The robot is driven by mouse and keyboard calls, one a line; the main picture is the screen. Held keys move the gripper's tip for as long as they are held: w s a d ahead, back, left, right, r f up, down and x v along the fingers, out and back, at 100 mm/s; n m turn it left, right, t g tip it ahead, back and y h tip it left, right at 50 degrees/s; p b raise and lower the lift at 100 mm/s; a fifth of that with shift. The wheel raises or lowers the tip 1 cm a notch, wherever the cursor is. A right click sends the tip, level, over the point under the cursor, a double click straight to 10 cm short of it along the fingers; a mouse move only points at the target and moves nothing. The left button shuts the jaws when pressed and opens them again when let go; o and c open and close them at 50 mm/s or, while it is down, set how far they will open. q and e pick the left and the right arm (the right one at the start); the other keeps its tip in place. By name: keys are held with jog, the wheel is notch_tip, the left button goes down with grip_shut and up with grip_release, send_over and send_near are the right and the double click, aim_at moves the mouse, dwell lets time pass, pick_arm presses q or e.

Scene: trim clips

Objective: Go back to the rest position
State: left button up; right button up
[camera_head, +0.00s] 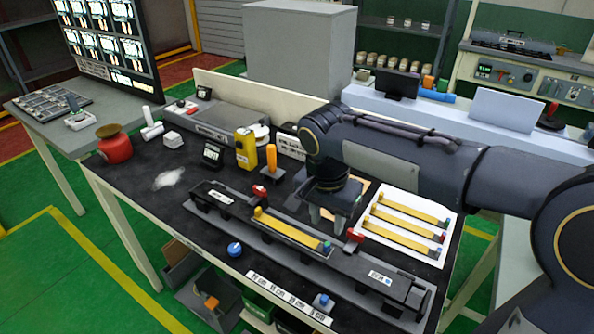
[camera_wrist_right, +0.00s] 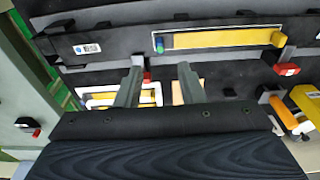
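My right gripper (camera_head: 326,214) hovers over the workbench between the black fixture (camera_head: 225,203) and the white tray at the right. In the wrist view its two fingers (camera_wrist_right: 160,68) stand apart with nothing held between them. A yellow trim strip (camera_head: 290,231) lies in the fixture, with red clamps (camera_head: 259,191) (camera_head: 355,235) near its ends. The strip also shows in the wrist view (camera_wrist_right: 220,39). Several more yellow strips (camera_head: 404,233) lie on the white tray (camera_head: 395,194), which my arm partly hides. My left gripper is not in view.
An orange-handled tool (camera_head: 271,158), a yellow device (camera_head: 246,149) and a small black display (camera_head: 212,154) stand behind the fixture. A blue knob (camera_head: 235,249) is at the bench front. A red pot (camera_head: 115,146) is at the left. Bins (camera_head: 208,297) sit below the bench.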

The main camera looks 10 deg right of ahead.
jog(key=s+d+f+n+t+y, duration=0.2)
jog(key=s+n, duration=0.1)
jog(key=s, duration=0.6)
jog(key=s+d+f+n+t+y, duration=0.2)
jog(key=s+d+f+n, duration=0.1)
jog(key=s, duration=0.6)
jog(key=shift+n+t+y, duration=0.3)
jog(key=shift+n+y, duration=0.1)
jog(key=shift+n, duration=0.3)
jog(key=shift+c, duration=0.4)
